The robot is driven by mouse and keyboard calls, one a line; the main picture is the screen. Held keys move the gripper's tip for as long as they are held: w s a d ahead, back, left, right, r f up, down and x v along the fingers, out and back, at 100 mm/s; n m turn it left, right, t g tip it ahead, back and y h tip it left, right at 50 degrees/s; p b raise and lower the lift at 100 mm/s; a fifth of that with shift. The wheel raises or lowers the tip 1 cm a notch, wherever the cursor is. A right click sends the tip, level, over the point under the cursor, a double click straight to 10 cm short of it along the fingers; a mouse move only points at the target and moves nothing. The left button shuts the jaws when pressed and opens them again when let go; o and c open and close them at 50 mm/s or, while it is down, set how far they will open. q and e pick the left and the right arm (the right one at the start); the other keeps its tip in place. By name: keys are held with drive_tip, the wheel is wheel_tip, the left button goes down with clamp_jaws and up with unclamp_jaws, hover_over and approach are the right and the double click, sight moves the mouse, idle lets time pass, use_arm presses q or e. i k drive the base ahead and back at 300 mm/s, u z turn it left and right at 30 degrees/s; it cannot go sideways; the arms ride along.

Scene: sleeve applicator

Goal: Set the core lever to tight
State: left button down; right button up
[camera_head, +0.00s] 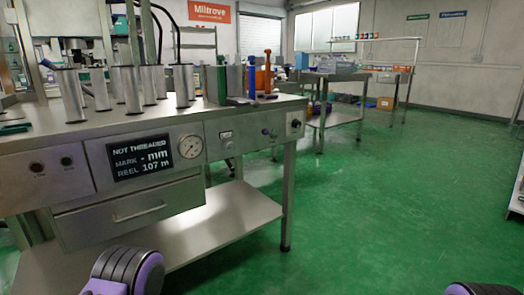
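The sleeve applicator is a steel bench machine (70,190) at the left. Its front panel carries a display (140,157) reading "NOT THREADED, MARK - mm, REEL 107 m", a round gauge (190,147), a small switch plate (226,139), a small blue knob (265,131) and a black knob (295,123) near the right end. No label for the core lever is readable, and I cannot tell which control it is or its setting. Neither gripper is in view; only purple and black parts of my arms show at the bottom edge.
Several steel cylinders (130,88) stand on the machine's top, with green, blue and orange upright items (267,75) at its right end. A drawer (135,211) and a lower shelf (215,220) are below. Green floor (400,200) is clear to the right; another bench (345,78) stands behind.

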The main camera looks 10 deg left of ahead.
sight(264, 132)
drive_tip(key=k, duration=0.4)
drive_tip(key=z, duration=0.9)
drive_tip(key=i, duration=1.55)
drive_tip(key=u, duration=0.8)
